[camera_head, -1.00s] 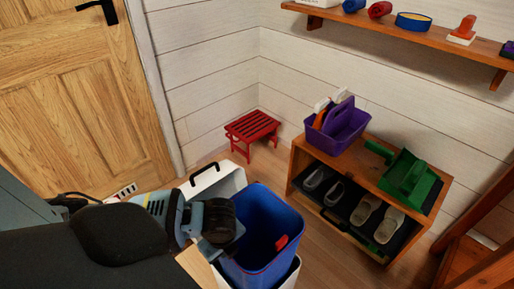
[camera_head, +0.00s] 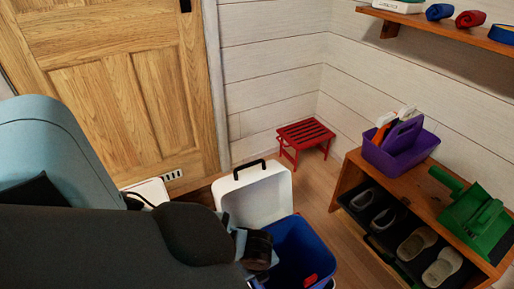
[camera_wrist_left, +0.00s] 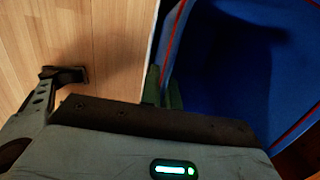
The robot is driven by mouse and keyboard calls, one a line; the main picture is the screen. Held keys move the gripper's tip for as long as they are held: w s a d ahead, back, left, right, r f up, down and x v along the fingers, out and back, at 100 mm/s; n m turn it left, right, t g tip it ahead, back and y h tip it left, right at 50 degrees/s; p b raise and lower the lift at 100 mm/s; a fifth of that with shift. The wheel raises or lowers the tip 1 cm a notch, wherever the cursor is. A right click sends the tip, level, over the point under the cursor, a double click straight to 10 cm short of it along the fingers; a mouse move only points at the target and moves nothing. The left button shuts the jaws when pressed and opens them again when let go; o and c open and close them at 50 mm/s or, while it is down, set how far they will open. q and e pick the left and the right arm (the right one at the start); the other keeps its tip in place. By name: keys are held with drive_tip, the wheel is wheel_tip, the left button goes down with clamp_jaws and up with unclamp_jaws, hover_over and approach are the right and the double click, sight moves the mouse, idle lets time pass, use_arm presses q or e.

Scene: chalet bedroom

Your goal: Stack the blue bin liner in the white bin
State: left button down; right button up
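The blue bin liner (camera_head: 305,245) is an open tub at the bottom middle of the head view, with a red patch (camera_head: 310,280) inside. It also fills the right of the left wrist view (camera_wrist_left: 215,65), where its edge has red trim. My left gripper (camera_head: 262,255) is at the liner's left rim. In the left wrist view its fingers (camera_wrist_left: 163,88) sit close together, one on each side of the liner's wall. The white bin (camera_head: 255,192), with a black handle, stands behind and left of the liner; its lower part is hidden. My right gripper is out of view.
A wooden shoe rack (camera_head: 350,180) stands at right, with a purple caddy (camera_head: 400,155) and a green dustpan set (camera_head: 480,215) on top. A red stool (camera_head: 305,135) is by the wall. Floor (camera_head: 325,200) is clear between rack and bins. A wooden door is at left.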

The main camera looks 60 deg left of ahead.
use_arm(q)
drive_tip(key=shift+f, duration=0.1)
wheel_tip(320, 180, down, 5)
drive_tip(key=shift+r+b, duration=0.15)
drive_tip(key=shift+b, duration=1)
drive_tip(key=shift+w, duration=0.1)
drive_tip(key=shift+f, duration=0.7)
drive_tip(key=c, duration=1.6)
unclamp_jaws()
drive_tip(key=shift+c, duration=0.2)
